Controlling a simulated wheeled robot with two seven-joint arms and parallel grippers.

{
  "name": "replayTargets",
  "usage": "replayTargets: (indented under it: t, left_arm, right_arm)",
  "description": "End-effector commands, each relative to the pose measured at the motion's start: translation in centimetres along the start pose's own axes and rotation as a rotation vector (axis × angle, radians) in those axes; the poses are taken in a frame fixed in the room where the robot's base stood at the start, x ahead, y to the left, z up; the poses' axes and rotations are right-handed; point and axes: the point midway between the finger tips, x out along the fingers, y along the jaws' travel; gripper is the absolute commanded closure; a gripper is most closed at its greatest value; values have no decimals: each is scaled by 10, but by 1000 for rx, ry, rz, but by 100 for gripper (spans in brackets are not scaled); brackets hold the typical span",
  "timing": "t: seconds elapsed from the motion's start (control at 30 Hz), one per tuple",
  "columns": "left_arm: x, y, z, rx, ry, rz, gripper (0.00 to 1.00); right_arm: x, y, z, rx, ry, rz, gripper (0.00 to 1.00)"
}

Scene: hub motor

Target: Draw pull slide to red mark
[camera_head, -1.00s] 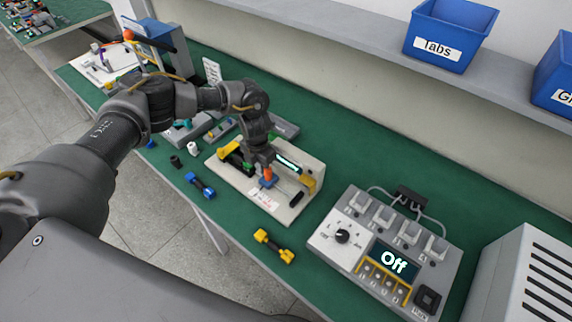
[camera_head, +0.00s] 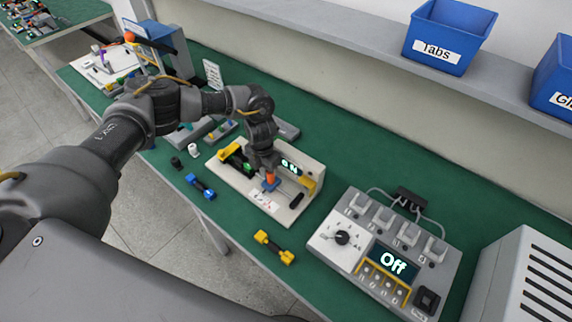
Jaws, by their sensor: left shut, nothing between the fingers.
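The slide fixture (camera_head: 290,212) is a cream box-like base on the green bench, with yellow end pieces, a dark slot and a small lit display (camera_head: 291,167). My left gripper (camera_head: 269,176) reaches down over the middle of it and is shut. An orange and blue piece (camera_head: 270,182), which may be the slide's handle, shows right at the fingertips; I cannot tell whether they touch it. A white label with small red marks (camera_head: 262,200) is on the front of the base. The arm hides part of the fixture. My right gripper is not in view.
A grey control box (camera_head: 325,247) with a knob and an "Off" screen stands to the right. A yellow part (camera_head: 273,247) and a blue part (camera_head: 200,187) lie near the front edge. Blue bins (camera_head: 450,36) stand on the shelf behind.

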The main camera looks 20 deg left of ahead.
Motion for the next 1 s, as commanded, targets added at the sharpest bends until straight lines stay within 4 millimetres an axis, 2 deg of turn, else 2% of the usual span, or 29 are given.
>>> replayTargets:
  t: [1.0]
  left_arm:
    - [0,-22,0,3,0,-3,100]
  right_arm:
    - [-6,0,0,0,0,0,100]
